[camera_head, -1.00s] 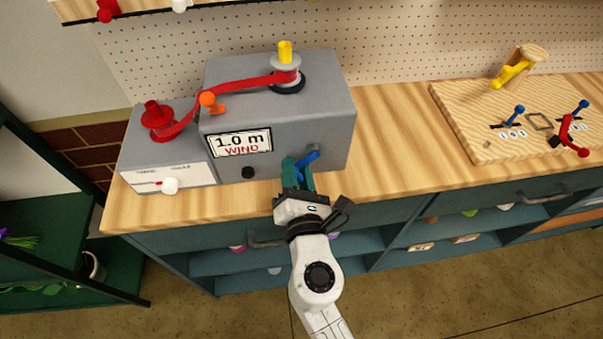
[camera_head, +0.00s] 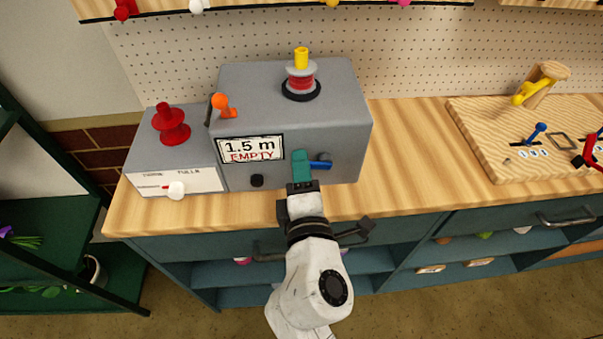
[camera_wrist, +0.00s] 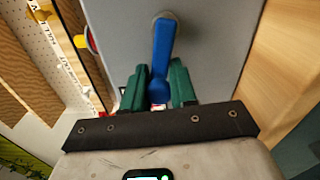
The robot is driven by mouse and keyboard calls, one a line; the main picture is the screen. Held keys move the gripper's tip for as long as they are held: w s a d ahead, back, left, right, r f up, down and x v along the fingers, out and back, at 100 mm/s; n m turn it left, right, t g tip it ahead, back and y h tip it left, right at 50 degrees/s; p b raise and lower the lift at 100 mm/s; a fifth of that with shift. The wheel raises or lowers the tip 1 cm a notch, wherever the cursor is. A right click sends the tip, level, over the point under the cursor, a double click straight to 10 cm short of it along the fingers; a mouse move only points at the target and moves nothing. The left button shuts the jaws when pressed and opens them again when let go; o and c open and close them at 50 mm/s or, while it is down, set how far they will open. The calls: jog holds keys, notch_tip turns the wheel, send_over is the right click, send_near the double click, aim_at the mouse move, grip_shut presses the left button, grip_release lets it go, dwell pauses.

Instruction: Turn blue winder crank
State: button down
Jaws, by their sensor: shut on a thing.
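The grey winder (camera_head: 290,105) stands on the wooden bench, its display (camera_head: 251,149) reading "1.5 m EMPTY". The blue crank (camera_head: 321,161) is on its front face, right of the display. In the wrist view the crank (camera_wrist: 164,45) runs from its hub down to a knob between my green fingers. My gripper (camera_head: 301,168) is shut on the crank's knob end; it also shows in the wrist view (camera_wrist: 160,92). The winder's top spool (camera_head: 300,80) has a yellow knob and carries wound red ribbon. The red supply spool (camera_head: 170,124) at left has no ribbon running from it.
An orange lever (camera_head: 221,104) stands on the winder's top left edge. A wooden board (camera_head: 490,160) with levers lies at right. Bare bench (camera_head: 410,160) lies between.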

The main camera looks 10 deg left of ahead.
jog(key=shift+r+m, duration=0.55)
jog(key=shift+m, duration=0.05)
jog(key=shift+d, duration=0.15)
jog(key=c, duration=0.9)
grip_release()
jog(key=shift+c, duration=0.2)
jog(key=shift+f, duration=0.15)
jog(key=shift+s, duration=0.25)
jog(key=b+v, duration=0.2)
jog(key=v, duration=0.8)
jog(key=shift+s+d, duration=0.1)
